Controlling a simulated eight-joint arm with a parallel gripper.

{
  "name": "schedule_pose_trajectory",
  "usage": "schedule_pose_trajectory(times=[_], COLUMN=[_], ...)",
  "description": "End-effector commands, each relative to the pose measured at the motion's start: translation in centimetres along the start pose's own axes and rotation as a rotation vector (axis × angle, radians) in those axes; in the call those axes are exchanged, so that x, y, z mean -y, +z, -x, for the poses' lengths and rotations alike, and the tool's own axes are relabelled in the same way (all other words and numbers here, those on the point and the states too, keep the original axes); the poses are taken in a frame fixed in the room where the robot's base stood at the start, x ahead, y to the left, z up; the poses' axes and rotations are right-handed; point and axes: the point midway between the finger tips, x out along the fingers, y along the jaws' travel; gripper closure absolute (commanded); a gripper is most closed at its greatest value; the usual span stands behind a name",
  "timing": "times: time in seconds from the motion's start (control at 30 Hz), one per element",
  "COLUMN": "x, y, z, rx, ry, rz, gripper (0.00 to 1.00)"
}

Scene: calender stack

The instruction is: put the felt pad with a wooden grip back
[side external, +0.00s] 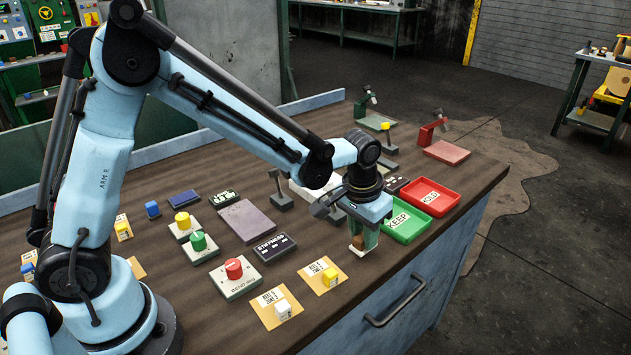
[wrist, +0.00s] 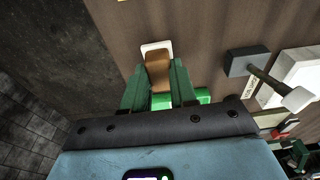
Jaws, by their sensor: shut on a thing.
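My gripper (side external: 357,238) is over the front edge of the bench, in front of the green KEEP tray (side external: 408,221). Its green fingers are shut on the wooden grip of the felt pad (side external: 357,251). In the wrist view, the brown grip of the pad (wrist: 157,68) sits between the fingertips (wrist: 158,84), and a white edge of felt shows beyond it. The fingers hide part of the grip. I cannot tell whether the felt touches the bench top or hangs just above it.
A red HOLD tray (side external: 431,195) adjoins the green tray. A dark STIFFNESS box (side external: 275,247), a red-knobbed box (side external: 237,276) and tan cards with a yellow block (side external: 329,277) and white block (side external: 283,308) lie left. A grey-based mallet-like stand (wrist: 250,62) is near the gripper.

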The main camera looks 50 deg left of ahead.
Motion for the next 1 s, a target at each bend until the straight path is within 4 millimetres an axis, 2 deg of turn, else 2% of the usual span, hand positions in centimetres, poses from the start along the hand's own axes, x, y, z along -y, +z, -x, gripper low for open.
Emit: schedule_pose_trajectory(times=[0.13, 0.53, 0.57, 0.7, 1.0], x=[-0.03, -0.04, -0.04, -0.04, -0.04], y=[0.18, 0.25, 0.24, 0.25, 0.23], z=[-1.17, -1.54, -1.49, -1.48, -1.37], rx=[0.0, 0.0, 0.0, 0.0, 0.0], ry=[0.0, 0.0, 0.0, 0.0, 0.0], rz=[0.0, 0.0, 0.0, 0.0, 0.0], gripper=[1.0, 1.0, 0.69, 0.48, 0.48])
